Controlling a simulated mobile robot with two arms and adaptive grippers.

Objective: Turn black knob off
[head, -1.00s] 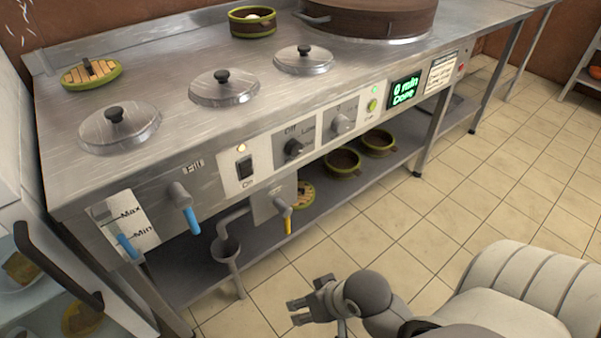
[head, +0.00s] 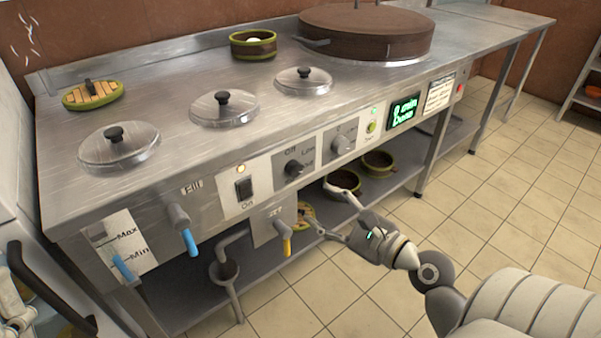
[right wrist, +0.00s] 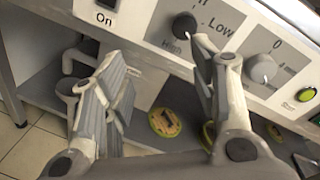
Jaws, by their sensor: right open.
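The black knob (head: 293,169) is on the stove's front panel, on a grey plate marked Off and Low. In the right wrist view the black knob (right wrist: 185,25) shows at the top, beside the words Low and High. I cannot tell its exact setting. My right gripper (head: 325,208) is open and empty, in front of the panel and below the knob, apart from it. In the right wrist view its two fingers (right wrist: 158,55) are spread, with the knob beyond them. A part of my left arm or gripper (head: 15,308) shows at the lower left edge.
A grey knob (head: 342,144) sits right of the black knob and a black On switch (head: 244,188) left of it. A yellow-handled tap (head: 284,238) and a blue-handled tap (head: 187,230) stick out below. The lower shelf holds bowls (head: 342,187).

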